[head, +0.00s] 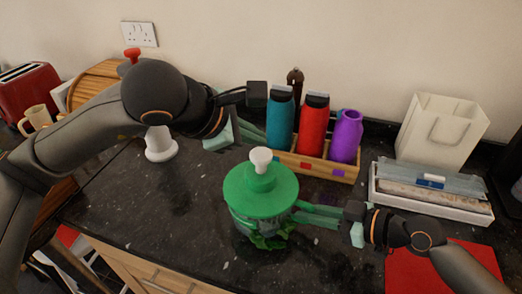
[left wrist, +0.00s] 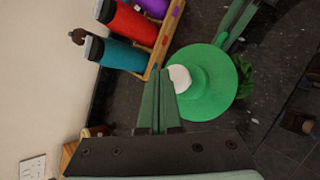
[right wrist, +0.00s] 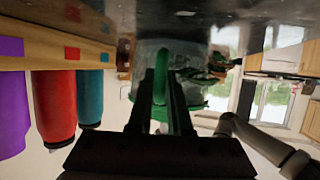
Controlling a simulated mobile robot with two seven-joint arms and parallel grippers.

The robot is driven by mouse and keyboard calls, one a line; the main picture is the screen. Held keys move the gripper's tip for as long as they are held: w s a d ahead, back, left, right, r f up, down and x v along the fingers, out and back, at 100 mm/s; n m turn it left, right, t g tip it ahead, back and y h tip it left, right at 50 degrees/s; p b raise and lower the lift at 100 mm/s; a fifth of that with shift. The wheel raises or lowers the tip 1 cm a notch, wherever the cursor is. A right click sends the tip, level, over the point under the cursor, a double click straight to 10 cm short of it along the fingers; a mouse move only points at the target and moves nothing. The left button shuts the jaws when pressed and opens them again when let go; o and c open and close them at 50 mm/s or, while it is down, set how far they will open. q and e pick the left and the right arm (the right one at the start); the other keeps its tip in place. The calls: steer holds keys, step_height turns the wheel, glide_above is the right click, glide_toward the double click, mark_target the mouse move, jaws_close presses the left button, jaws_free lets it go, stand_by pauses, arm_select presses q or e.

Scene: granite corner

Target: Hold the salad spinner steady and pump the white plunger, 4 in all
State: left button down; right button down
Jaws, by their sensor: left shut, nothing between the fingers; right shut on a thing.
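The salad spinner (head: 247,200) stands on the dark counter, with a round green lid and a clear bowl with green leaves. Its white plunger (head: 261,157) stands up from the lid's centre. The plunger also shows in the left wrist view (left wrist: 180,78). My left gripper (head: 256,138) is shut and empty, with its fingertips (left wrist: 164,76) close to the plunger; whether they touch it I cannot tell. My right gripper (head: 303,212) is shut on the spinner's green handle (right wrist: 160,72) at the bowl's right side. The left arm hides part of the counter behind.
A wooden rack (head: 313,168) with teal, red and purple bottles stands close behind the spinner. A white box (head: 440,131) and a tray of wrap boxes (head: 430,198) are to the right. A red mat (head: 403,274) lies front right. Counter left of the spinner is mostly clear.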

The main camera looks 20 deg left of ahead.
mark_target(256, 154)
arm_select(q)
steer(key=shift+f, duration=0.15)
stand_by(0.7)
steer(key=shift+f, duration=0.3)
steer(key=shift+f, duration=1.65)
stand_by(1.1)
stand_by(0.4)
steer(key=shift+r, duration=2.05)
steer(key=shift+r, duration=2.55)
